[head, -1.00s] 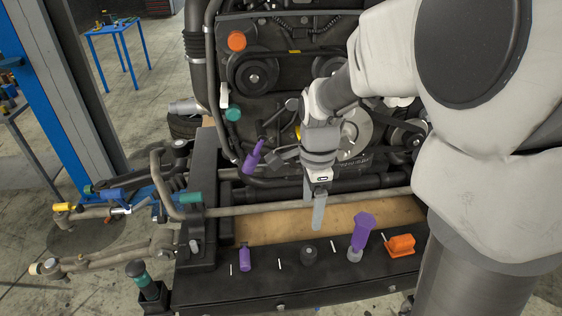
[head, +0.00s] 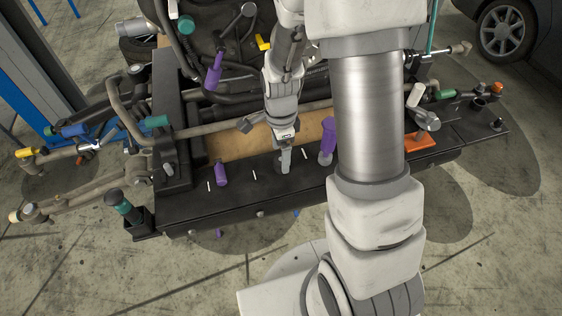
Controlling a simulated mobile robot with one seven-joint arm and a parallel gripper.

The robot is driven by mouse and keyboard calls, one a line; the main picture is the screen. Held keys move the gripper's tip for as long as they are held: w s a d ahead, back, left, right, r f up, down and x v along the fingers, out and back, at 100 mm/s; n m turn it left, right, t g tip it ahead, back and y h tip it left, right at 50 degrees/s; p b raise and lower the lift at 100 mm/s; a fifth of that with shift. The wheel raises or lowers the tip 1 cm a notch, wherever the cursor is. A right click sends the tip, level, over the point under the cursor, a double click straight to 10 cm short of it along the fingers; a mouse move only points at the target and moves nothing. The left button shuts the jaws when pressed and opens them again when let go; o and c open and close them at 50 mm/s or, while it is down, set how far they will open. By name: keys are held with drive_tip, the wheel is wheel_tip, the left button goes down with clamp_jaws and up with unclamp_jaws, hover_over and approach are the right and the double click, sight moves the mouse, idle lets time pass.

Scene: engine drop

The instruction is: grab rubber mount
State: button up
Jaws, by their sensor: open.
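My gripper (head: 285,161) points down at the black front beam (head: 240,198), over the spot between two white pins. Its grey fingers are seen nearly edge-on, so the gap between them does not show. The rubber mount, a short dark round piece seen earlier on this beam, is hidden or nearly hidden behind the fingers, dark against dark. I cannot tell whether the fingers touch it or stand around it.
A small purple piece (head: 221,174) stands left of my gripper, and a taller purple piece (head: 327,141) close to its right. An orange part (head: 420,143) lies farther right, partly behind my arm. The engine rises behind.

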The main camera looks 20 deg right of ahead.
drive_tip(key=shift+f, duration=1.65)
drive_tip(key=shift+c, duration=0.2)
clamp_jaws()
